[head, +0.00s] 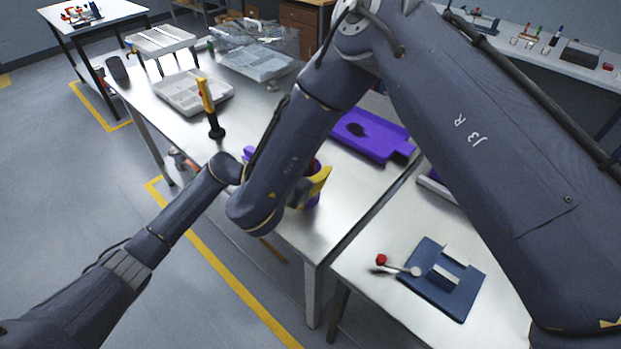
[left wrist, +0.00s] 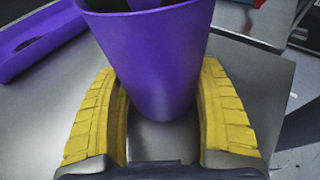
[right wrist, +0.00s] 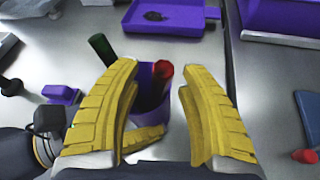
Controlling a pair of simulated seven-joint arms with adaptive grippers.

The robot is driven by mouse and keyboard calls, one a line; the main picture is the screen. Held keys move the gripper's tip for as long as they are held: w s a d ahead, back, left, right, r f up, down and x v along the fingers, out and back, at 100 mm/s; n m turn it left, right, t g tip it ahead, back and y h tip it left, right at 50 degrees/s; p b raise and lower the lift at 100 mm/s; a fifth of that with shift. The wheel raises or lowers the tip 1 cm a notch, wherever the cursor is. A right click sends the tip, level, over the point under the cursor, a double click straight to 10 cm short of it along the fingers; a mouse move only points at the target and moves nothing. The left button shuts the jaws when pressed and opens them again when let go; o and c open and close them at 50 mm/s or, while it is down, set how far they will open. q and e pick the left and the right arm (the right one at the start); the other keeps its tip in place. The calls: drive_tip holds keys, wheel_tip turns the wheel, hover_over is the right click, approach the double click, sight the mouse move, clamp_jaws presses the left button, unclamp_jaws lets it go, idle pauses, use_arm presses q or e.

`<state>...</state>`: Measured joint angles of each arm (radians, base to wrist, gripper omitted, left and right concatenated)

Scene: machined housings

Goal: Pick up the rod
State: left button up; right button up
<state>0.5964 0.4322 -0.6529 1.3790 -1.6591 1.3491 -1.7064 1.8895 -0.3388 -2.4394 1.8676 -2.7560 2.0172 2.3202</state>
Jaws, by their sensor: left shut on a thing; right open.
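A purple cup (right wrist: 152,95) holds a rod with a red end (right wrist: 163,71), seen between my right fingers. A dark green rod-like piece (right wrist: 101,47) shows beyond my right gripper's left finger; the finger hides its lower end. My right gripper (right wrist: 160,68) is open and empty over the cup. My left gripper (left wrist: 160,68) is shut on the cup (left wrist: 158,70), one yellow finger on each side. In the head view the cup (head: 313,198) is mostly hidden behind my right arm and a yellow finger.
A purple tray (head: 380,145) lies on the table beyond the cup. A grey divided tray (head: 180,102) and a yellow-and-black upright tool (head: 208,105) stand farther left. A blue fixture (head: 430,290) with a red-knobbed lever occupies the nearer table. A gap separates the two tables.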

clamp_jaws()
idle(0.7)
